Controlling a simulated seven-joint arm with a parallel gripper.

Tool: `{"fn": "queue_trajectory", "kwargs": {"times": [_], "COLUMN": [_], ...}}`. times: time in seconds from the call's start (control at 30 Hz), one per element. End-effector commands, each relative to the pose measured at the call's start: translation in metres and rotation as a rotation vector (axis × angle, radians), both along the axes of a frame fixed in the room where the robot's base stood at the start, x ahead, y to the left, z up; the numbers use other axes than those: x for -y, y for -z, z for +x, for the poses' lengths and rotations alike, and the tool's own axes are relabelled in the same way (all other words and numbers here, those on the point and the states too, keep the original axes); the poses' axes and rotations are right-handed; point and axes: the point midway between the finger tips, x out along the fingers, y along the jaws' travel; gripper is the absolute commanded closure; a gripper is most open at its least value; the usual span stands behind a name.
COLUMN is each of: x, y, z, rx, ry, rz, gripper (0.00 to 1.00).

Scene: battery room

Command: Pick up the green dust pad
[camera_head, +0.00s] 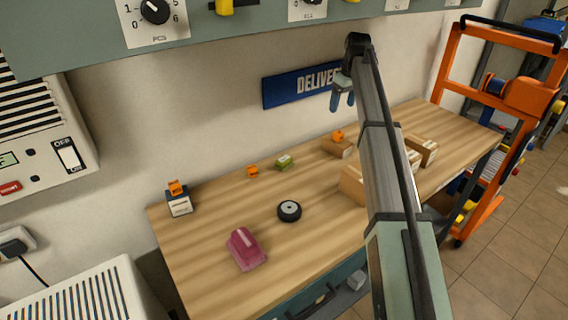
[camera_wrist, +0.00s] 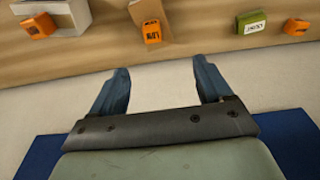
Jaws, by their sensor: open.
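The green dust pad (camera_head: 284,162) is a small green block with a pale label. It lies on the wooden table near the wall, between a small orange block and a cardboard box. It also shows at the upper right of the wrist view (camera_wrist: 251,22), with its label visible. My gripper (camera_head: 342,100) is raised above the back of the table, in front of the blue sign, to the right of the pad and apart from it. In the wrist view its two blue fingers (camera_wrist: 160,75) are spread with nothing between them.
An orange block (camera_head: 252,172) lies left of the pad. A cardboard box (camera_head: 338,148) with an orange block (camera_head: 338,136) on it stands to the right. A black round roll (camera_head: 289,211) and a pink object (camera_head: 246,249) lie nearer the front. The wooden table (camera_head: 205,270) is clear at front left.

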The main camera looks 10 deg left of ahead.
Motion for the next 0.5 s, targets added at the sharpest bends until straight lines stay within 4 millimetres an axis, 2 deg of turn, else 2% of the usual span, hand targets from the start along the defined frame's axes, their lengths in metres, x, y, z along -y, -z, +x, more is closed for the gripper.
{"fn": "queue_trajectory", "kwargs": {"times": [0.2, 0.3, 0.5], "x": [-0.084, -0.119, -0.17], "y": [0.01, 0.016, 0.027], "z": [-0.019, -0.032, -0.057], "rx": [-0.01, -0.016, -0.026], "ry": [-0.097, -0.139, -0.201], "rz": [-0.001, -0.004, -0.018], "gripper": [0.21, 0.21, 0.21]}}
